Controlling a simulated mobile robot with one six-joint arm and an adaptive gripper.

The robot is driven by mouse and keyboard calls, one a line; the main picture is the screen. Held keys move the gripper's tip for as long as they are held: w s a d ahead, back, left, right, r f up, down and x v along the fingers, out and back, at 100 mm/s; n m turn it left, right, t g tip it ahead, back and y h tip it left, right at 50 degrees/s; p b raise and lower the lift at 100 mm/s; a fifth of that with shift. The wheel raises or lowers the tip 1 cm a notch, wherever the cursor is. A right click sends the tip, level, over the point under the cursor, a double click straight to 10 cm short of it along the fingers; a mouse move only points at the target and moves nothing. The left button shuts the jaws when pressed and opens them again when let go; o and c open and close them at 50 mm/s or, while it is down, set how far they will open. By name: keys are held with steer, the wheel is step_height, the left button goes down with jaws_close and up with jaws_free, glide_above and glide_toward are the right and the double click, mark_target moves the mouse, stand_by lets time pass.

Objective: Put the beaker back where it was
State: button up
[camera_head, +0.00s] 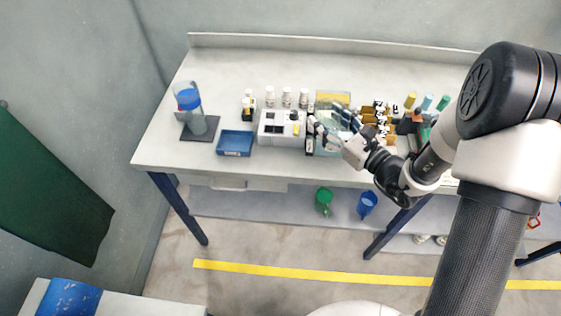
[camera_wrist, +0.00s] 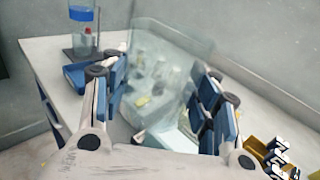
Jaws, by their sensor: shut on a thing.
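The beaker (camera_wrist: 160,80) is clear glass and fills the middle of the wrist view. My gripper (camera_wrist: 163,92) is shut on it, with a blue-padded finger on each side. In the head view my gripper (camera_head: 329,127) is over the bench, right of the white block, and the beaker's pale glass (camera_head: 331,118) shows faintly between the fingers. The beaker looks tilted in the wrist view. I cannot tell whether its base touches anything.
The bench (camera_head: 237,71) holds a blue tray (camera_head: 235,143), a white block (camera_head: 271,130), several small bottles (camera_head: 286,97) and a stand with a blue-topped vessel (camera_head: 189,99). Yellow-and-black items (camera_head: 372,113) crowd the right. The bench's back left is clear.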

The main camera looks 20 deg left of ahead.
step_height(320, 180, up, 4)
steer(key=f, duration=0.1)
glide_above(283, 162)
step_height(283, 162, down, 19)
steer(key=b, duration=0.6)
steer(key=shift+f, duration=0.15)
steer(key=shift+b, duration=0.35)
steer(key=shift+f, duration=0.25)
steer(key=o, duration=1.2)
steer(key=shift+r, duration=0.1)
steer(key=shift+c, duration=0.2)
steer(key=shift+r, duration=0.1)
steer(key=p+v, duration=0.2)
steer(key=v, duration=1)
steer(key=shift+w, duration=0.1)
